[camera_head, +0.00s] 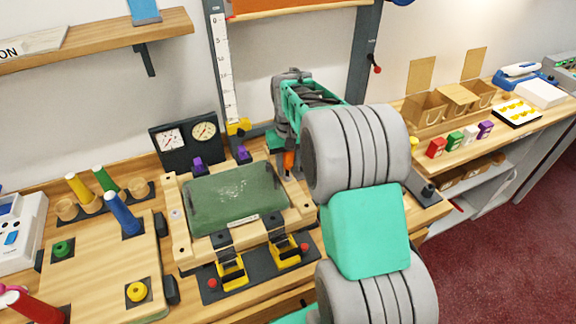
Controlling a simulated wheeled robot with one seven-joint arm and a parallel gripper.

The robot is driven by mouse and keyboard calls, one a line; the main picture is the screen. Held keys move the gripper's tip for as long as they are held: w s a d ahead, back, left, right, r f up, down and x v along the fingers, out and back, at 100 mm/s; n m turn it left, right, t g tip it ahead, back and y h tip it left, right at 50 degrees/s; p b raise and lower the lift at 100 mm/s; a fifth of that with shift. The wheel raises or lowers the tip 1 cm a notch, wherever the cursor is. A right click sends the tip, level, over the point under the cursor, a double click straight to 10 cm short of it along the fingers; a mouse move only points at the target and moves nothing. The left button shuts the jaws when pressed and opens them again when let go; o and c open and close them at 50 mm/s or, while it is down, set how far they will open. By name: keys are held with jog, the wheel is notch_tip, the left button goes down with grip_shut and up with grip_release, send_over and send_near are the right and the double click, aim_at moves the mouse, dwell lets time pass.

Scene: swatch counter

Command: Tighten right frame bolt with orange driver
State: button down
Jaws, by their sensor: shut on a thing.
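The orange driver (288,161) stands roughly upright at the right side of the wooden frame (298,214). My gripper (287,147) is shut on the driver, near its top. The fingers are small and partly hidden by my arm. The driver's lower end is close to a dark spot on the frame's right rail. The right frame bolt cannot be made out there, and I cannot tell whether the driver touches it. The frame surrounds a green swatch pad (236,198).
Yellow toggle clamps (232,270) stand before the frame, purple clamps (243,154) behind it. A dial panel (186,138) is at the back. A wooden board (100,265) with coloured pegs lies left. Cardboard boxes (425,108) and small coloured containers (437,147) stand right.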

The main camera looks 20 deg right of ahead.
jog(key=shift+f, duration=0.2)
dwell(0.7)
jog(key=m, duration=0.6)
jog(key=shift+w+a+r+m+p, duration=0.1)
jog(key=shift+w+a+m+p, duration=0.1)
jog(key=shift+m+p, duration=0.2)
jog(key=m, duration=0.3)
jog(key=shift+w+a+m, duration=0.1)
jog(key=shift+m, duration=0.3)
jog(key=m, duration=0.4)
jog(key=shift+w, duration=0.15)
jog(key=c, duration=1.2)
grip_release()
jog(key=shift+c, duration=0.2)
jog(key=shift+a, duration=0.1)
